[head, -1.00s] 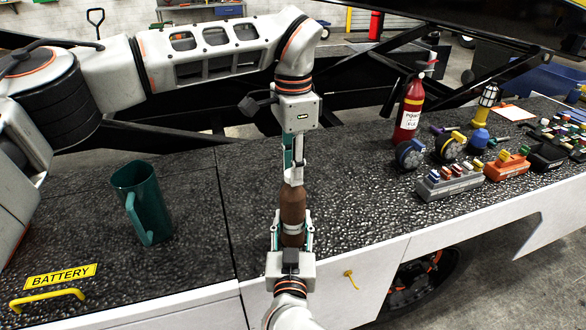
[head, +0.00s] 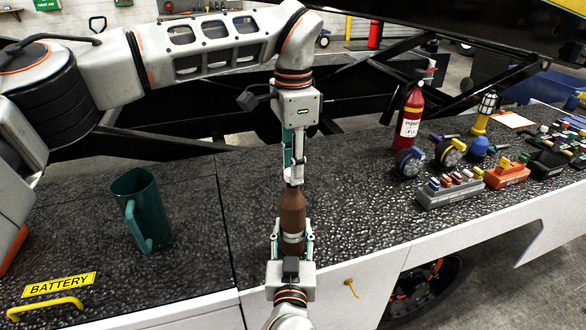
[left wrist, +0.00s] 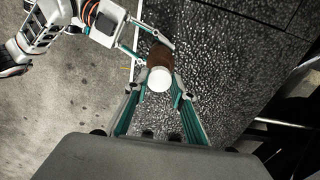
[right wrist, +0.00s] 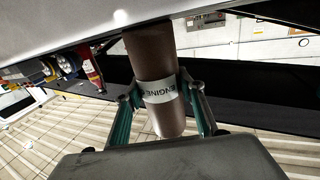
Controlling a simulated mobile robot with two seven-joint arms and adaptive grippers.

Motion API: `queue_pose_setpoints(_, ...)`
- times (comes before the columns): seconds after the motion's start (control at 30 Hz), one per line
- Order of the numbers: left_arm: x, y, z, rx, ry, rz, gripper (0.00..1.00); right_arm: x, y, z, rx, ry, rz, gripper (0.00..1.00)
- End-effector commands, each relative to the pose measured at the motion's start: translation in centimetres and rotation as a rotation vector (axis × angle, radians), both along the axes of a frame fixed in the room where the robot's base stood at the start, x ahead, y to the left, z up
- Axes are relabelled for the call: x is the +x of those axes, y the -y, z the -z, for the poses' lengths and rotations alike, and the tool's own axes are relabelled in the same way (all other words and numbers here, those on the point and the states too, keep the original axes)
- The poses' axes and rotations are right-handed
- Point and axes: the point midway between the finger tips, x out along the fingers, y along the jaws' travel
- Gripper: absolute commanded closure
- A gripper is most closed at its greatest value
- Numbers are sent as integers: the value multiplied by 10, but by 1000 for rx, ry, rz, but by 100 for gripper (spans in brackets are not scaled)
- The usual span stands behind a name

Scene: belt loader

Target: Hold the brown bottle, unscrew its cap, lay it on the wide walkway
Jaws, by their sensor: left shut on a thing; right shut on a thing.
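The brown bottle (head: 292,212) is upright near the front edge of the black speckled walkway (head: 345,205), with a pale label band. My right gripper (head: 291,240) is shut around its lower part; the right wrist view shows the bottle (right wrist: 150,50) between the fingers. My left gripper (head: 295,178) points down directly above the bottle's top. It is shut on the white cap (left wrist: 159,79), seen in the left wrist view in front of the bottle (left wrist: 160,55). Whether the cap is clear of the neck I cannot tell.
A green mug (head: 142,212) stands on the left of the walkway near the BATTERY label (head: 58,285). A red fire extinguisher (head: 411,115), grey block (head: 450,190) and several small items stand right. The speckled surface either side of the bottle is mostly clear.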

Motion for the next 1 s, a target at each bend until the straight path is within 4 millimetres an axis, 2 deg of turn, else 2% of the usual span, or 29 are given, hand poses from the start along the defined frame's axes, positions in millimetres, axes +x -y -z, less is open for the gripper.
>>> queue_pose_setpoints(0.2,1,0,-27,0,3,-2,100,0,1,0,0,-1,1,100)
queue_pose_setpoints(0.47,0,0,-31,0,0,-1,100,0,1,0,0,0,1,100)
queue_pose_setpoints(0.5,0,0,-31,0,0,-1,100,0,1,0,0,0,1,54)
queue_pose_setpoints(0.57,0,0,-31,0,0,-1,100,0,1,0,0,0,1,42)
queue_pose_setpoints(0.87,0,0,-31,0,0,-1,100,0,0,0,0,0,0,42)
queue_pose_setpoints(1.0,0,0,-31,0,0,-1,100,-7,0,1,0,-2,-1,42)
